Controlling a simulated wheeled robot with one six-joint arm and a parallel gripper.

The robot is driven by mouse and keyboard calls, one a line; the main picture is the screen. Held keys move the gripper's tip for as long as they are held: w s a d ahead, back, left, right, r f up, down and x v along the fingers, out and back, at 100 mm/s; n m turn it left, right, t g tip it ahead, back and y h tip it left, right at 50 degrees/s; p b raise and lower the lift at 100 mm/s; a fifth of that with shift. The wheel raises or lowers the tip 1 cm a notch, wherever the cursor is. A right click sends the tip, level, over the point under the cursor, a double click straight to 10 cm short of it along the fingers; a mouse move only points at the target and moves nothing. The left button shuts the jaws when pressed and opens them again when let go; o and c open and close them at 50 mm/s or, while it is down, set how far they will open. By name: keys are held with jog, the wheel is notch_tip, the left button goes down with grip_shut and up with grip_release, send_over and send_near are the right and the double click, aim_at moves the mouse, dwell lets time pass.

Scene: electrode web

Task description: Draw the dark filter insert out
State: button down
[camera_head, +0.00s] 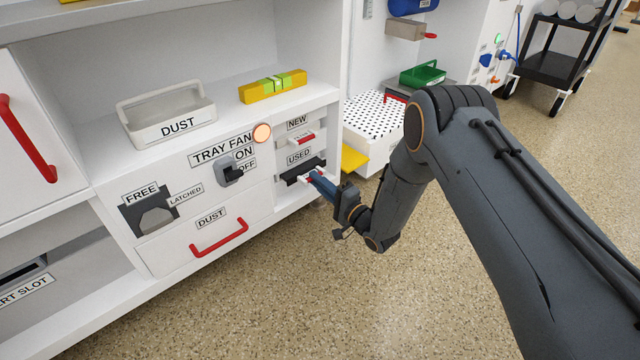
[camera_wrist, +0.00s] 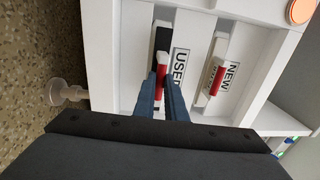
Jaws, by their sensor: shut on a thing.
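The dark filter insert (camera_head: 298,173) sits at the slot labelled USED in the white cabinet front. In the wrist view its dark face (camera_wrist: 163,36) shows beside a white handle with a red grip (camera_wrist: 160,76). My gripper (camera_head: 318,181) is at this slot, its blue fingers shut on the insert's red grip. The fingers (camera_wrist: 162,92) stand either side of that grip in the wrist view. How far the insert stands out of its slot I cannot tell. The fingers cover part of the handle.
The NEW insert (camera_head: 303,138) with its red grip sits just above. The tray fan switch (camera_head: 231,172) points near ON, and an orange lamp (camera_head: 262,133) glows above it. A dust drawer with a red handle (camera_head: 219,238) is lower left. The floor in front is clear.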

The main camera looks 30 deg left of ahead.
jog(key=shift+b+x, duration=0.7)
jog(key=shift+x, duration=0.9)
jog(key=c, duration=1.7)
grip_release()
jog(key=shift+a+f, duration=0.1)
jog(key=shift+f, duration=0.05)
jog(key=shift+p+v, duration=1.95)
jog(key=shift+v, duration=2)
